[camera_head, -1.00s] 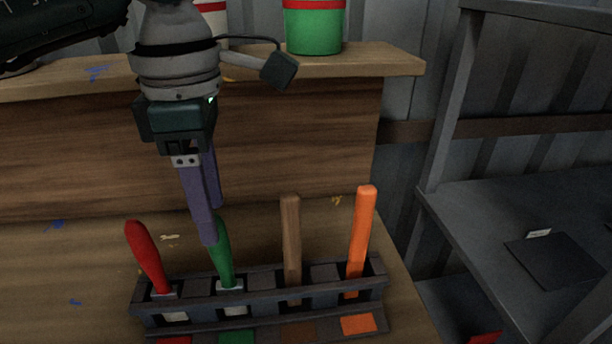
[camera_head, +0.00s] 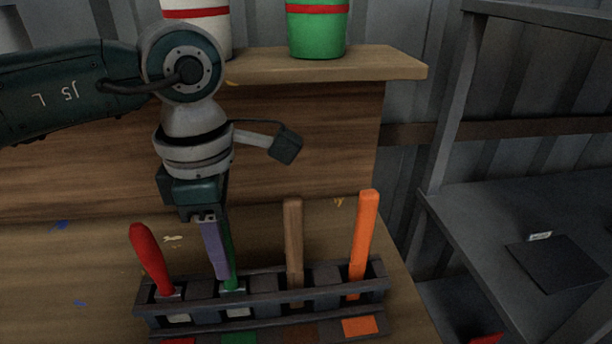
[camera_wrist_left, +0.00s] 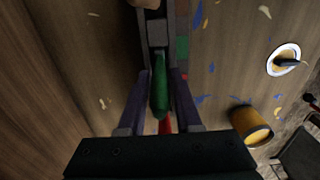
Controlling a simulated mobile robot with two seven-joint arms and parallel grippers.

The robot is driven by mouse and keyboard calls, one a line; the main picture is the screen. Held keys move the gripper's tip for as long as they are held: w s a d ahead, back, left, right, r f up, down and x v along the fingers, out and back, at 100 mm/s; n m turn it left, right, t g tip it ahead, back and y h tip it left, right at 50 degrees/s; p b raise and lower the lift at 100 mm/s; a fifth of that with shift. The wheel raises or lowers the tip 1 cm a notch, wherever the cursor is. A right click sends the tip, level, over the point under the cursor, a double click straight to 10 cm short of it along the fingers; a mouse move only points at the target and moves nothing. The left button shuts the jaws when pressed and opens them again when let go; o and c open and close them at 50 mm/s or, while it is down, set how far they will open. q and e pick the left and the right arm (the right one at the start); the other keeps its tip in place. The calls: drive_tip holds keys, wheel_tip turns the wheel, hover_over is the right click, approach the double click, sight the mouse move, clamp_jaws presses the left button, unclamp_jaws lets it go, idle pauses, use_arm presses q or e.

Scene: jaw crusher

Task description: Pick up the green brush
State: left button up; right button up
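The green brush (camera_head: 229,262) stands handle up in a slot of the dark rack (camera_head: 262,298). My left gripper (camera_head: 224,277) points down over it, with its purple fingers around the handle. In the left wrist view, the green brush (camera_wrist_left: 160,95) lies between the two fingers (camera_wrist_left: 160,76), with a gap visible on both sides, so the gripper is open. The near finger hides part of the handle in the head view. My right gripper is not in view.
A red handle (camera_head: 150,256) is to the left in the rack; a brown handle (camera_head: 293,240) and an orange handle (camera_head: 363,240) are to the right. Green (camera_head: 317,32) and white (camera_head: 205,28) buckets stand on the shelf behind. A yellow can (camera_wrist_left: 250,124) shows in the wrist view.

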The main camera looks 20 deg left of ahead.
use_arm(q)
clamp_jaws()
drive_tip(key=shift+r, duration=0.15)
